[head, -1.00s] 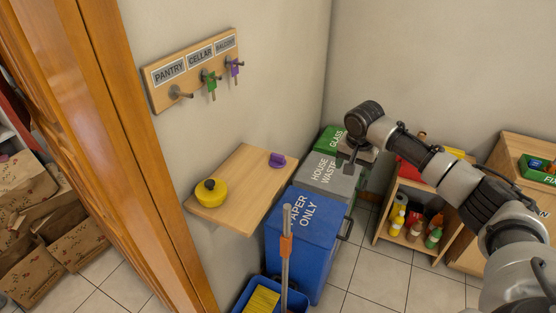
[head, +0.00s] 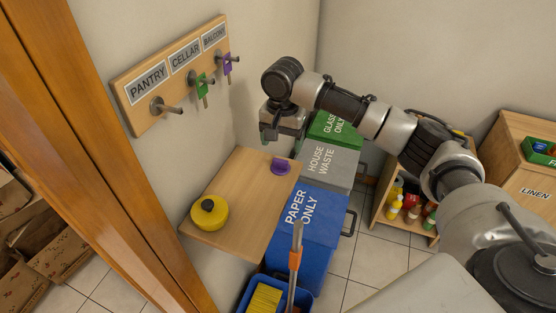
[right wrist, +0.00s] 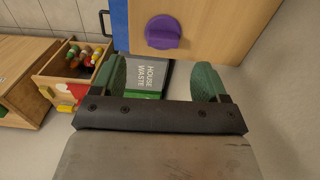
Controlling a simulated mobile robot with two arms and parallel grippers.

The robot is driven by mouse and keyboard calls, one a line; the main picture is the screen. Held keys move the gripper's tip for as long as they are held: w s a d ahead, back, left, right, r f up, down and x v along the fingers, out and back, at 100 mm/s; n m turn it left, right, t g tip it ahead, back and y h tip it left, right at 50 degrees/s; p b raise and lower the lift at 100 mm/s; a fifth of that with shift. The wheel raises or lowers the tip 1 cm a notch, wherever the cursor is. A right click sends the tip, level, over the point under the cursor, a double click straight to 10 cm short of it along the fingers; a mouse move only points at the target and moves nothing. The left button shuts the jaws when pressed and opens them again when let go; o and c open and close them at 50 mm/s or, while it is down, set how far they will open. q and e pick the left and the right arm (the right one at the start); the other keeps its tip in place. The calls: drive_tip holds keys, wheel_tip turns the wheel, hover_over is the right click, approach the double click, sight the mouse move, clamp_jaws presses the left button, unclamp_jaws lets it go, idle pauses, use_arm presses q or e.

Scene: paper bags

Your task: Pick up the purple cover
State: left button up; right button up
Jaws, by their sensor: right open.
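The purple cover (head: 280,166) lies on the wooden wall shelf (head: 232,232), near its far right corner. In the right wrist view it is a round purple piece with a raised grip (right wrist: 163,32), at the top of the picture beyond the fingers. My right gripper (head: 274,138) is above and just behind the far edge of the shelf, close to the cover but apart from it. Its green fingers (right wrist: 165,85) are open with nothing between them. My left gripper is not in these views.
A yellow pot with a black knob (head: 209,214) stands on the shelf's near left. Keys hang from the labelled hook board (head: 180,75) above. The blue paper bin (head: 310,212), grey house waste bin (head: 327,163) and green glass bin (head: 334,128) line the shelf's right. A mop handle (head: 295,262) rises in front.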

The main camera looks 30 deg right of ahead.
sight(280, 160)
drive_tip(key=shift+s+f, duration=0.15)
drive_tip(key=shift+f, duration=1)
drive_tip(key=f+p, duration=0.1)
drive_tip(key=f, duration=0.2)
drive_tip(key=shift+w+a+f+p, duration=0.2)
drive_tip(key=shift+f+p, duration=0.15)
drive_tip(key=shift+f, duration=0.5)
drive_tip(key=c, duration=0.4)
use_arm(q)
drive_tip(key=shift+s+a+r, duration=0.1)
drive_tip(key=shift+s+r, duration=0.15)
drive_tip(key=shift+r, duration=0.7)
use_arm(e)
drive_tip(key=c, duration=0.5)
drive_tip(key=shift+o, duration=0.2)
